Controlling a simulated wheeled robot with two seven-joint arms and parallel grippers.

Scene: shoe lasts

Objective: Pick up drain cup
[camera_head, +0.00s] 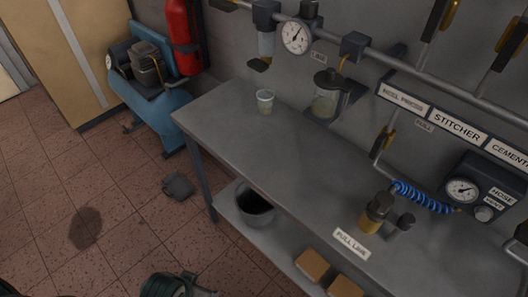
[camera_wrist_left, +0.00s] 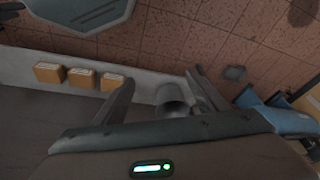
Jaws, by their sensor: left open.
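The drain cup is most likely the small pale, translucent cup (camera_head: 265,102) standing upright on the far left part of the grey workbench (camera_head: 225,108) in the head view. Nothing touches it. My left gripper (camera_wrist_left: 160,80) shows in the left wrist view with its two dark fingers spread apart and nothing held between them. A grey bucket (camera_wrist_left: 171,99) appears beyond the fingers, apart from them. I cannot make out the cup in the left wrist view. Neither gripper can be made out in the head view, and my right gripper is not in view.
A glass jar (camera_head: 325,105) sits in a wall holder right of the cup. A brown-yellow bottle (camera_head: 376,215) stands near the bench's right. The bucket (camera_head: 255,207) and brown boxes (camera_head: 312,264) are on the lower shelf. A blue compressor (camera_head: 160,103) stands left. The bench middle is clear.

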